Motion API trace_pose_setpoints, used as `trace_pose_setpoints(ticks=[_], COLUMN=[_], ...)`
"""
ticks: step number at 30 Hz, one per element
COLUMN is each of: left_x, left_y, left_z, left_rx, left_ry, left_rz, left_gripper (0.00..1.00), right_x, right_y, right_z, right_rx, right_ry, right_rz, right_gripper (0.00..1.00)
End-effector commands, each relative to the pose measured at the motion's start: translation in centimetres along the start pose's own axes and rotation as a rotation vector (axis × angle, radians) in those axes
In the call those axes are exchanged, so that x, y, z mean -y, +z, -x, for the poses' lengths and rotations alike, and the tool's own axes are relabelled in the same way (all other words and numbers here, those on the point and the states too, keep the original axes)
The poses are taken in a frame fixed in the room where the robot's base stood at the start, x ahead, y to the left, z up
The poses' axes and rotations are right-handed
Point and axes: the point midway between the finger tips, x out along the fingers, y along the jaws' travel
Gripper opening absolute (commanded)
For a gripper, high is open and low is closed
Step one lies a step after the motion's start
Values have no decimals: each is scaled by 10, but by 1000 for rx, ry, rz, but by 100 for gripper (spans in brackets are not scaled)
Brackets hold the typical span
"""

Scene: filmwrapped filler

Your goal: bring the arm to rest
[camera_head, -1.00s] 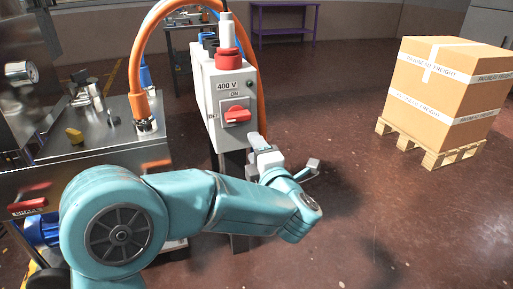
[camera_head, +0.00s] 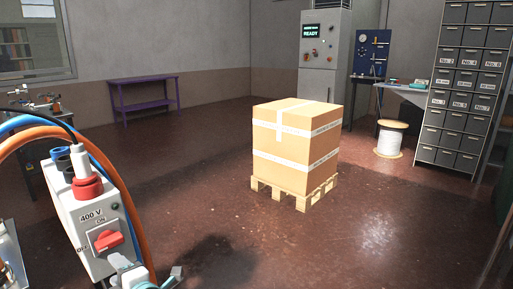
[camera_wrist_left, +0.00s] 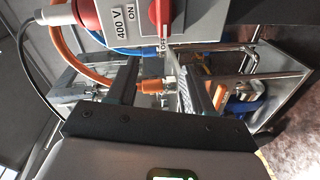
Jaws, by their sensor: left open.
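My left gripper (camera_head: 150,280) shows at the bottom left of the head view, partly cut off by the lower edge, just in front of the grey 400 V switch box (camera_head: 75,205). Its fingers are apart and empty in the left wrist view (camera_wrist_left: 152,62). The box's red rotary handle (camera_head: 107,241) sits below the ON label; it also shows in the wrist view (camera_wrist_left: 160,14), beyond the fingers at the top. I see a gap between fingers and handle in the head view. Most of my left arm is out of frame. My right gripper is not in view.
A taped carton (camera_head: 290,150) stands on a wooden pallet (camera_head: 302,202) mid-floor. Orange and blue cables (camera_head: 35,133) arch behind the switch box. A purple bench (camera_head: 145,80), a cable spool (camera_head: 391,140) and a drawer cabinet (camera_head: 462,90) stand farther back. The floor around the pallet is clear.

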Motion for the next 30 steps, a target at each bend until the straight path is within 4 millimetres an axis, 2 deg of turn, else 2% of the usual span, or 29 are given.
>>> trace_pose_setpoints(ticks=[1,5,8,11,12,14,15,18,22,25,30], left_x=[-18,3,31,65,81,104,118,149,170,173,175], left_y=[-5,3,9,10,8,3,-1,-12,-30,-43,-48], left_z=[0,6,27,68,91,131,157,216,276,303,310], left_rx=[33,193,378,617,735,924,1044,1325,1647,1827,1895], left_ry=[-29,-117,-210,-317,-362,-422,-449,-479,-445,-397,-362], left_rz=[-70,-269,-447,-637,-718,-834,-899,-1038,-1186,-1272,-1321], left_gripper=[51,51,51,51,51,51,51,51,51,51,51], right_x=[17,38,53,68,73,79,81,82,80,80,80], right_y=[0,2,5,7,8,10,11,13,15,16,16], right_z=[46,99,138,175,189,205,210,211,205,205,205], right_rx=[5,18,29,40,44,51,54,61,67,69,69], right_ry=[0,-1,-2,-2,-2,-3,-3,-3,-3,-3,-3], right_rz=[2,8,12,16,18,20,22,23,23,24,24], right_gripper=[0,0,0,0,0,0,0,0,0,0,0])
